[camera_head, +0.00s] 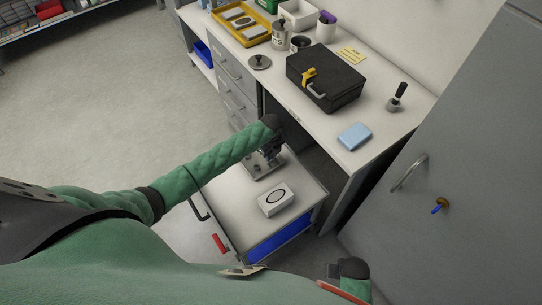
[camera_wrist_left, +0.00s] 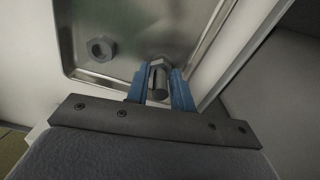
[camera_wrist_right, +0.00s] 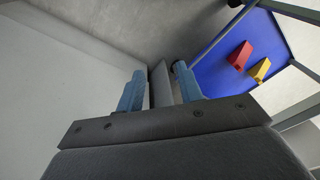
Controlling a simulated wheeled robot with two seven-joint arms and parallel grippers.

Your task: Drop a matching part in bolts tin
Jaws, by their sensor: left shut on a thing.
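My left gripper (camera_head: 264,163) reaches down into an open drawer at a shallow metal tray (camera_head: 254,172). In the left wrist view its blue fingers (camera_wrist_left: 160,88) are shut on a metal bolt (camera_wrist_left: 158,80) with a hex head, over the tray (camera_wrist_left: 72,70). A hex nut (camera_wrist_left: 100,49) lies in that tray, left of the bolt. A tin with a partly readable label ending in "TS" (camera_head: 279,34) stands on the bench; I cannot tell the full word. My right gripper (camera_wrist_right: 160,88) has its fingers apart, with no held object clear between them.
A white box with a ring mark (camera_head: 277,198) lies in the drawer (camera_head: 235,205). On the bench are a black case (camera_head: 326,75), a yellow tray (camera_head: 240,20), a blue block (camera_head: 355,137) and a black-handled tool (camera_head: 397,97). A grey cabinet (camera_head: 455,150) stands at right.

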